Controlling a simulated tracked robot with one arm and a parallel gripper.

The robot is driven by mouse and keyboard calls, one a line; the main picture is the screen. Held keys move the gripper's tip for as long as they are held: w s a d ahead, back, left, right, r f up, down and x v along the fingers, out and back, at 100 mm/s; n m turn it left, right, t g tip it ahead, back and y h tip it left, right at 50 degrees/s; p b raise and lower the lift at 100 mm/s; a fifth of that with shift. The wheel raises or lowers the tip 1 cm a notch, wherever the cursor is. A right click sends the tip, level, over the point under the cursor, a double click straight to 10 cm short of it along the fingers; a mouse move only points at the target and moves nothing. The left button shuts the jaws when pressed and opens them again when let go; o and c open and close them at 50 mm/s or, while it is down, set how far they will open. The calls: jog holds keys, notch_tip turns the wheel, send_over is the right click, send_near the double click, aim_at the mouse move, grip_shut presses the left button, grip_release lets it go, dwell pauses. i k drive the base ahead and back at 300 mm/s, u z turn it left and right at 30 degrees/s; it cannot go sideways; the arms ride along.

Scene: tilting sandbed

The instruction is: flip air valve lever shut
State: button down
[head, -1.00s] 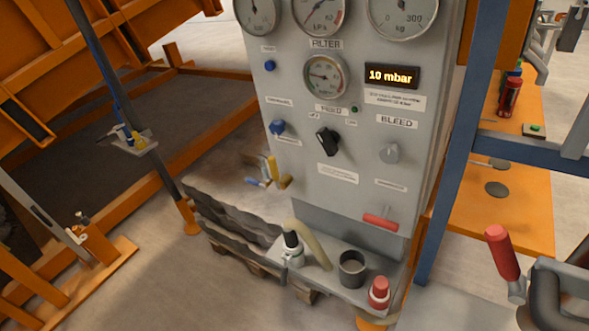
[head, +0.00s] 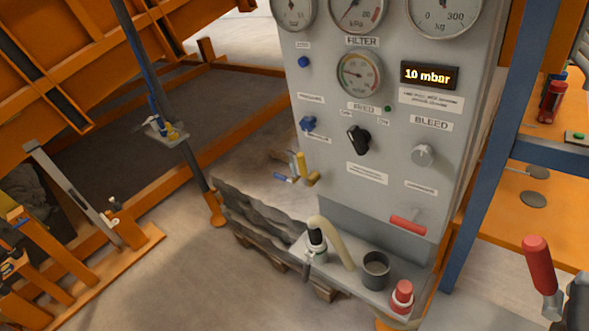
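The grey control panel (head: 335,180) stands upright in the middle of the head view. A red-handled lever (head: 408,225) sits low on its front, with its red bar lying nearly level. A yellow handle and a blue handle (head: 298,170) stick out at the panel's left side. A larger red handle (head: 540,265) stands on dark grey pipework at the lower right, cut off by the frame edge. No readable label shows which of these is the air valve lever. My gripper is not in view.
The panel has gauges, a black knob (head: 358,139), a grey BLEED knob (head: 424,155) and a display (head: 430,75) reading 10 mbar. A shelf below holds a hose (head: 333,240), a dark cup (head: 375,268) and a red-capped item (head: 402,295). A blue post (head: 500,150) stands right.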

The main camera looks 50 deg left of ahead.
aim_at(301, 157)
jog(key=z, duration=1.95)
jog(key=k, duration=1.15)
jog(key=u, duration=1.7)
jog(key=i, duration=1)
jog(key=u, duration=0.05)
